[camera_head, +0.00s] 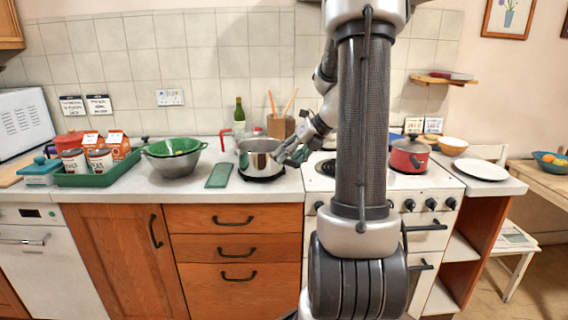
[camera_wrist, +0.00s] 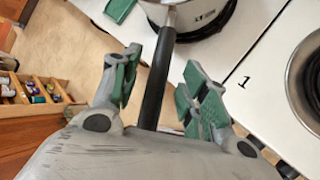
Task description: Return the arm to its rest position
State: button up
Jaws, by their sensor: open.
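My arm (camera_head: 362,130) rises in front of the stove in the head view, bent at the elbow. My gripper (camera_head: 290,153) is at the right side of the steel saucepan (camera_head: 259,158), over the counter's edge by the stove. In the wrist view my gripper (camera_wrist: 160,88) is open, its green-padded fingers apart. The saucepan's long black handle (camera_wrist: 155,85) runs between them, with a visible gap on both sides. Part of the pan (camera_wrist: 160,12) shows at the top. The pan sits upright on a dark round base.
The stove (camera_head: 445,190) with a red pot (camera_head: 409,156) is right of my gripper. A green board (camera_head: 219,175), green colander (camera_head: 174,147) and green tray (camera_head: 97,178) stand left on the counter. A wooden utensil holder (camera_head: 280,127) is behind the pan.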

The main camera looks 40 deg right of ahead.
jog(key=v, duration=0.8)
jog(key=s+f+n+g, duration=0.25)
jog(key=s+n, duration=0.25)
jog(key=n, duration=0.6)
jog(key=s+a+r+n+h, duration=0.2)
jog(key=s+a+n, duration=0.4)
jog(key=n, duration=0.8)
jog(key=s+a+r+n+h, duration=0.1)
jog(key=s+a+r+n, duration=0.1)
jog(key=s+a+n, duration=0.5)
jog(key=a+n, duration=0.3)
jog(key=n, duration=0.4)
jog(key=shift+s+a+r+h, duration=0.2)
jog(key=shift+s+a+h, duration=0.1)
jog(key=shift+h, duration=0.1)
